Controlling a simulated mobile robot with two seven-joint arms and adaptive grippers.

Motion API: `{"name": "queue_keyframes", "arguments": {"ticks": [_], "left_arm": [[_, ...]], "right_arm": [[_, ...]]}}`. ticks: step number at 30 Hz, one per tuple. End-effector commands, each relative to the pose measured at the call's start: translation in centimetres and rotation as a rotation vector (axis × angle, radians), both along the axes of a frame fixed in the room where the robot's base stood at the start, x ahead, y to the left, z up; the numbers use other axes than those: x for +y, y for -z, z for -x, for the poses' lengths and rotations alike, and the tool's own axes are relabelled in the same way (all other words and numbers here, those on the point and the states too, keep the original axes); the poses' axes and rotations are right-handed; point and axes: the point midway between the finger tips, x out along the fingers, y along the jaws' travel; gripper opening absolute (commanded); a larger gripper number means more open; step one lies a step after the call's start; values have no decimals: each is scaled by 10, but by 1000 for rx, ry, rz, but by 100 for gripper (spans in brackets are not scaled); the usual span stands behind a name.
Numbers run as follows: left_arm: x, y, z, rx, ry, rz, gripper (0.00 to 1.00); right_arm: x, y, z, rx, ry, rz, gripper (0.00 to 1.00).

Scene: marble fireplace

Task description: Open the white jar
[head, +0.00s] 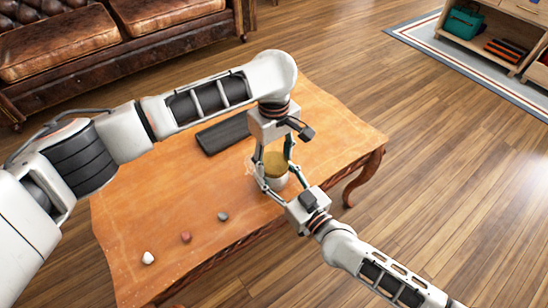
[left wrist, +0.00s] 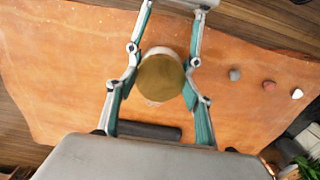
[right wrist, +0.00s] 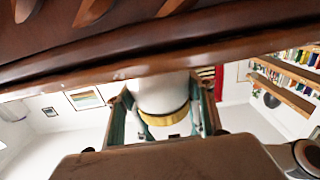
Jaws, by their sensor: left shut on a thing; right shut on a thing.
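The white jar (head: 278,183) stands upright near the right front edge of the orange-brown table, its gold-brown lid (head: 275,163) seated on top. My left gripper (head: 274,160) reaches down from above and is shut on the lid; the left wrist view shows the round lid (left wrist: 160,77) between its fingers. My right gripper (head: 281,178) comes in from the lower right and is shut on the jar's white body. The right wrist view shows the white body (right wrist: 160,94) and gold lid band (right wrist: 164,113) upside down. The fingers partly hide the jar.
The table (head: 170,205) also holds a dark flat block (head: 222,134) behind the jar and grey (head: 223,216), reddish (head: 186,237) and white (head: 148,258) stones toward the front left. A leather sofa (head: 120,45) stands behind. Wood floor is clear at right.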

Motion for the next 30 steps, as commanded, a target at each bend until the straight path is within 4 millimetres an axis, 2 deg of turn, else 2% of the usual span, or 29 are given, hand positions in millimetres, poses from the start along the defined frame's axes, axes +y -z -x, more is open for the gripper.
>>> {"name": "queue_keyframes", "arguments": {"ticks": [30], "left_arm": [[0, -22, 0, 0, 1, 0, 26]], "right_arm": [[0, 0, 0, 0, -1, 0, 0]]}}
